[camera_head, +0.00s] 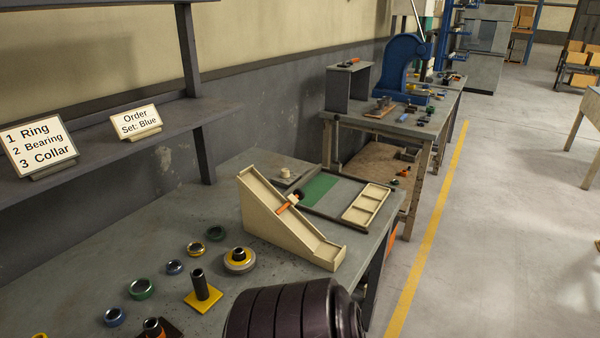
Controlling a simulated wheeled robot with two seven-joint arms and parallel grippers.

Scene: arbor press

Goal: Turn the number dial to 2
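A small pale knob (287,173) sits on a grey plate (299,167) at the back of the near bench, behind the wooden ramp. It may be the number dial, but it is too small to read any number or pointer on it. A sign (38,146) on the shelf at left lists 1 Ring, 2 Bearing, 3 Collar. A second sign (135,121) reads Order Set: Blue. Neither my left nor my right gripper shows in the head view.
The wooden ramp (290,222) with an orange-and-black piece (290,203) stands mid-bench. A tray with a green area (318,188) and a wooden divided box (366,204) lie behind it. Several rings and a yellow-based post (203,293) stand front left. A blue press (402,66) is on the far bench.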

